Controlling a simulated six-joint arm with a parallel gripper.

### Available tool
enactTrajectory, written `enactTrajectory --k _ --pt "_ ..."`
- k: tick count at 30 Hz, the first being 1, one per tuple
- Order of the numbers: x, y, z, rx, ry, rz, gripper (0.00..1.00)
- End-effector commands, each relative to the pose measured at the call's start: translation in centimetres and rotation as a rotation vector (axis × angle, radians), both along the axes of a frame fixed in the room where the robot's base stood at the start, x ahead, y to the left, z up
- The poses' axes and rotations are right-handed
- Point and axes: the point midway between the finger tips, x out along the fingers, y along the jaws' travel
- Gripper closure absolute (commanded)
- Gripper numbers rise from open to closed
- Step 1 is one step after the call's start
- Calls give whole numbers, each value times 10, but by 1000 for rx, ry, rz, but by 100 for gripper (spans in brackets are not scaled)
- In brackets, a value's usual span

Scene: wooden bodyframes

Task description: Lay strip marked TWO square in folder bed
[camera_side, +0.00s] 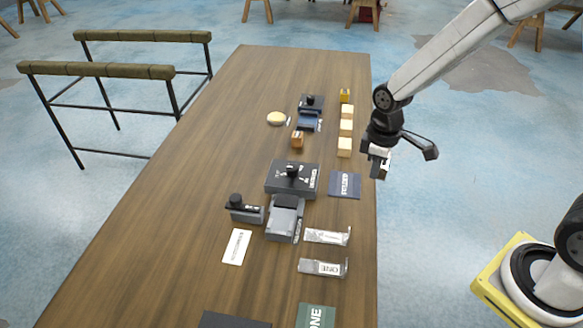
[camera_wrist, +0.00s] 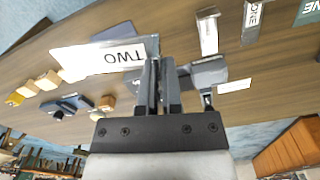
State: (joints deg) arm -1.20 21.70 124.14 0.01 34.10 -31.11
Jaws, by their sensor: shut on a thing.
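The strip marked TWO (camera_wrist: 98,58) is a pale white strip, its lettering upside down in the wrist view. My gripper (camera_wrist: 158,68) is shut on its right end, and the strip sticks out to the left. In the side view my gripper (camera_side: 379,165) hangs above the table's right edge, and the strip is mostly hidden there. A grey device that looks like the folder (camera_side: 284,222) sits mid-table with a dark bar across its far end. It is left of and below my gripper in that view. Its bed looks empty. In the wrist view my fingers partly hide it.
A black box with a knob (camera_side: 291,178) and a small stamp-like block (camera_side: 246,212) stand close by the folder. Two metallic strips (camera_side: 326,237), one marked ONE (camera_side: 321,268), lie at the near right. Wooden blocks (camera_side: 345,147) line the right edge beyond a blue mat (camera_side: 344,185).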

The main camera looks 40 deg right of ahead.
Motion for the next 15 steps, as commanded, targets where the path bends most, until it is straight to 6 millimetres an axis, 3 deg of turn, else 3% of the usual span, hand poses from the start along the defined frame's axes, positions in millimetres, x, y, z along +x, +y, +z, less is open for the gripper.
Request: enactTrajectory --k 15 --pt "29 -7 6 1 0 -503 100"
